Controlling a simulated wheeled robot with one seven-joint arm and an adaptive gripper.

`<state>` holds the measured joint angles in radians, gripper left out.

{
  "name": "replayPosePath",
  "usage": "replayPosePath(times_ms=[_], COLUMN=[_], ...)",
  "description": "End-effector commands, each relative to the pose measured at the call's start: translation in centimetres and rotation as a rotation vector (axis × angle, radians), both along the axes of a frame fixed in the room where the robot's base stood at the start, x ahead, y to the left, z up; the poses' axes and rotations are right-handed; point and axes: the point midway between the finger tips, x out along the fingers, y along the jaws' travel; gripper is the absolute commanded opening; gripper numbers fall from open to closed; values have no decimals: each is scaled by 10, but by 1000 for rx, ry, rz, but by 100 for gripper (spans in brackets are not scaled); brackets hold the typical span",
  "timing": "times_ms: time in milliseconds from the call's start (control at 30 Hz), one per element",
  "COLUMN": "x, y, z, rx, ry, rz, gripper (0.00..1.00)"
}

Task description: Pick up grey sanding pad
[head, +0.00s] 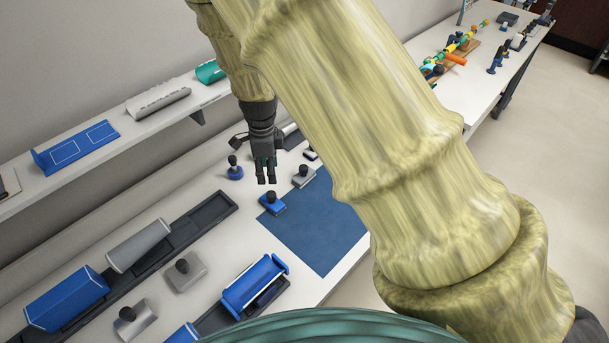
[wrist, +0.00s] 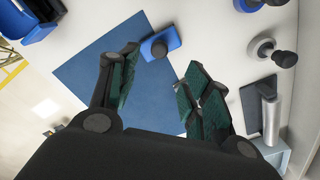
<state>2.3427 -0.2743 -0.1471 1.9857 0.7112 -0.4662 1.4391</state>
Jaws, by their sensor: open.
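A small grey sanding pad (head: 303,178) with a black knob lies on the white table, beside the upper edge of the blue mat (head: 320,235). My gripper (head: 266,182) hangs fingers down above the table, just left of that pad in the head view, open and empty. In the wrist view my gripper (wrist: 160,88) shows its two dark green padded fingers spread apart. There the grey pad is not clearly visible and may be hidden by the right finger. Another, larger grey pad (head: 194,278) with a black knob sits at the lower left.
A blue pad (head: 271,205) with a knob sits at the mat's corner, also in the wrist view (wrist: 168,40). A round blue piece (head: 235,173) stands left of my gripper. A round knobbed piece (wrist: 261,48) and a silver cylinder (wrist: 271,118) lie nearby. The mat's middle is clear.

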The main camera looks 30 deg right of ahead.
Motion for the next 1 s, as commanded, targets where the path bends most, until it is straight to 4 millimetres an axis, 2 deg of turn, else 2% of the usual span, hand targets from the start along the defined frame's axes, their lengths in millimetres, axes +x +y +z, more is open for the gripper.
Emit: replayPosePath(times_ms=[167, 267, 500, 800, 1000], x=[5, 14, 36, 52, 55], y=[-7, -19, -61, -117, -140], z=[-6, -11, -18, -22, -19], rx=[2, 6, 7, 2, -1], ry=[-2, -7, -15, -12, -5], rz=[63, 180, 583, 1064, 1255], gripper=[53, 53, 53, 53, 53])
